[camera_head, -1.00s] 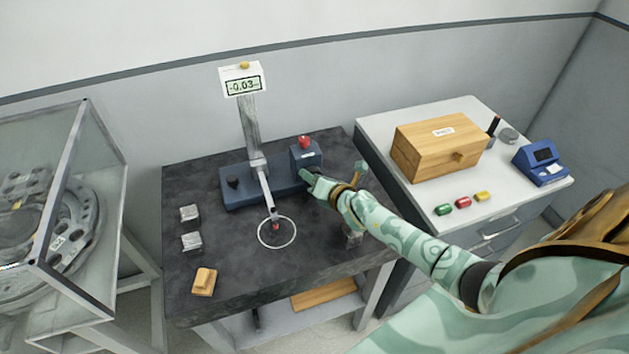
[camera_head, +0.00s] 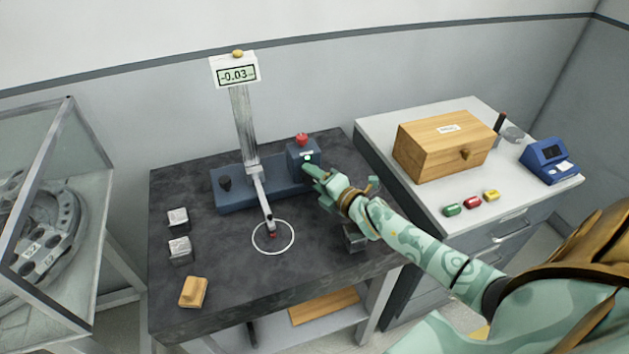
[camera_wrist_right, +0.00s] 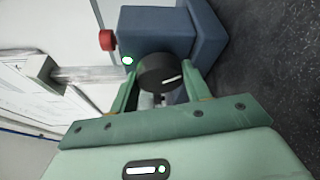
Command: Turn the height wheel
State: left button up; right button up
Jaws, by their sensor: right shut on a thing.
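The height wheel (camera_wrist_right: 165,75) is a dark round knob with a white mark, on the side of the blue block (camera_wrist_right: 158,35) in the right wrist view. My right gripper (camera_wrist_right: 159,82) has one finger on each side of the wheel and is shut on it. In the head view my right gripper (camera_head: 314,174) reaches the block's right side and hides the wheel. The blue gauge base (camera_head: 238,200) carries a metal column (camera_head: 243,125) with a display (camera_head: 237,75) reading -0.03. A probe arm (camera_head: 262,200) slopes down to a white ring (camera_head: 273,237). My left gripper is not in view.
Two metal blocks (camera_head: 178,219) and a wooden block (camera_head: 193,292) lie on the dark table (camera_head: 235,285). A wooden box (camera_head: 440,150) stands on the right cabinet.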

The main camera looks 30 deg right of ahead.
dwell(0.4)
jog(key=o, duration=1)
jog(key=shift+c, duration=0.2)
jog(key=shift+r, duration=0.1)
